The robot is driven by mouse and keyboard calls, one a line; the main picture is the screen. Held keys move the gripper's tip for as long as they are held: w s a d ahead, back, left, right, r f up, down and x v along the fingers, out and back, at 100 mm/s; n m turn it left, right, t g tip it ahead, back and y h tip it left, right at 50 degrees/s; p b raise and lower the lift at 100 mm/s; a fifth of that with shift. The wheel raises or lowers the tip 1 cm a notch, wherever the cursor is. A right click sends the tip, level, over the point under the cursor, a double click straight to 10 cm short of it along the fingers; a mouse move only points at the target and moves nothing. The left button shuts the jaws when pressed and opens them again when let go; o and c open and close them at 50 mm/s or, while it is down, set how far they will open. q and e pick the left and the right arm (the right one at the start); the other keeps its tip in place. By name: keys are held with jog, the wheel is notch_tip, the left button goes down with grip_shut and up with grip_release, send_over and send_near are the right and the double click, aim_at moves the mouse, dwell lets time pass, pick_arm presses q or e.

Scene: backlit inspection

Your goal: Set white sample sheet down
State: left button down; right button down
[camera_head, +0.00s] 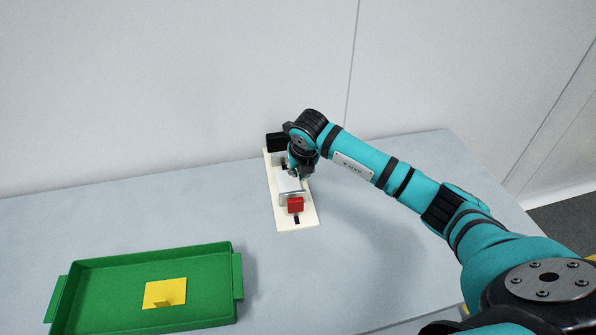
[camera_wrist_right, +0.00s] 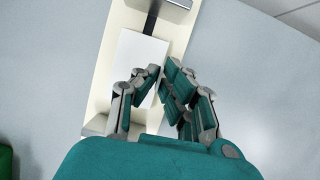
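The white sample sheet (camera_head: 289,186) is at the middle of a cream base plate (camera_head: 307,216), partly hidden by my right gripper in the head view. In the right wrist view the sheet (camera_wrist_right: 138,62) lies flat in line with the plate, a dark slot showing past its far end. My right gripper (camera_head: 300,172) is over the sheet. Its fingers (camera_wrist_right: 161,72) nearly meet at the sheet's edge and look closed on it; the exact grip point is hidden between them. I cannot tell whether the sheet touches its support. My left gripper is not in view.
A red block (camera_head: 295,205) stands at the plate's near end and a black block (camera_head: 276,142) at its far end. A green tray (camera_head: 205,257) with a yellow sheet (camera_head: 165,294) sits at front left. The grey table (camera_head: 360,240) is clear right of the plate.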

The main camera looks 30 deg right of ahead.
jog(key=shift+f, duration=0.3)
jog(key=shift+f, duration=0.1)
jog(key=c, duration=1.5)
grip_release()
jog(key=v, duration=1.2)
